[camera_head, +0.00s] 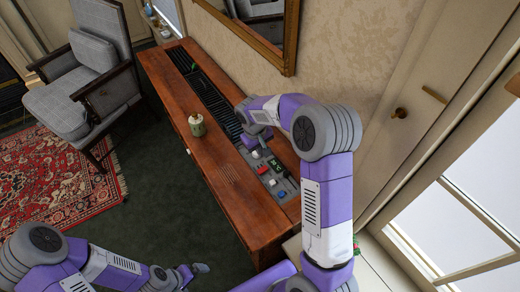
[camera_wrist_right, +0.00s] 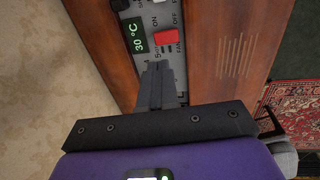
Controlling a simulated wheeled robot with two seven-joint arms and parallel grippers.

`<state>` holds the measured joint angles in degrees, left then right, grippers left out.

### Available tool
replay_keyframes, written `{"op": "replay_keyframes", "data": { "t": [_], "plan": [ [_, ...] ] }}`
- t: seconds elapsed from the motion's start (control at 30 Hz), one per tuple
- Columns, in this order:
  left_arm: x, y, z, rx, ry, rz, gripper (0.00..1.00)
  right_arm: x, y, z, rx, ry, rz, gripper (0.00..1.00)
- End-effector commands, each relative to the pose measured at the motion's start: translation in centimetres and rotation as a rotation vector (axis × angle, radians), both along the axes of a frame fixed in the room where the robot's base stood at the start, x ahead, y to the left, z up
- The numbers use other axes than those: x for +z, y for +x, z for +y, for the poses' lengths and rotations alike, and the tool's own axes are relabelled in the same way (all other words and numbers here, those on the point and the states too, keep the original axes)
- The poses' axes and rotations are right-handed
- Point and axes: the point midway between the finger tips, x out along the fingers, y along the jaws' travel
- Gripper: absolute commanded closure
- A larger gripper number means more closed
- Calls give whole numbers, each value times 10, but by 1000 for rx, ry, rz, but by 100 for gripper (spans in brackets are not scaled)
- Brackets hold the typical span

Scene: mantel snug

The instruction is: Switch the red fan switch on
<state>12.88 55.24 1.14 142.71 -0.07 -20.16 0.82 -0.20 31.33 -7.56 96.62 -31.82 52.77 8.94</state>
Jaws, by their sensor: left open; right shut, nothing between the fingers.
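The red fan switch (camera_wrist_right: 166,38) is a small red rocker on a grey control panel (camera_wrist_right: 178,75), with ON, OFF and FAN lettering around it. In the head view the red switch (camera_head: 262,170) is on the panel strip of the wooden cabinet. My right gripper (camera_wrist_right: 158,68) is shut and empty, its tips pointing at the panel just short of the red switch; contact cannot be told. In the head view the right gripper (camera_head: 262,139) is over the panel's far end. Which way the switch is tipped is unclear. My left gripper (camera_head: 195,270) is open and empty, away from the cabinet.
A green display (camera_wrist_right: 139,35) reading 30 °C sits beside the switch. A white knob (camera_head: 254,154) and a blue button (camera_head: 281,194) are on the panel. A cream jar (camera_head: 197,125) stands on the cabinet top (camera_head: 175,90). The wall and mirror (camera_head: 265,30) rise behind.

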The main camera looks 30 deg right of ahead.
Motion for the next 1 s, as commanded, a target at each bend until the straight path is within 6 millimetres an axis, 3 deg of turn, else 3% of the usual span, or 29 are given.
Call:
{"op": "replay_keyframes", "data": {
  "t": [0.1, 0.4, 0.6, 1.0],
  "plan": [
    [-13, 0, 0, 0, 0, 0, 0, -32, 0, -5, -1, 0, 4, 100],
    [-31, 0, 0, 0, 0, 0, 0, -83, 1, -13, 0, 0, 1, 100],
    [-35, 0, 0, 0, 0, 0, 0, -95, 1, -15, 0, 0, -1, 100],
    [-34, 0, 0, 0, 0, 0, 0, -95, 2, -14, 4, 5, 1, 100]
  ]
}}
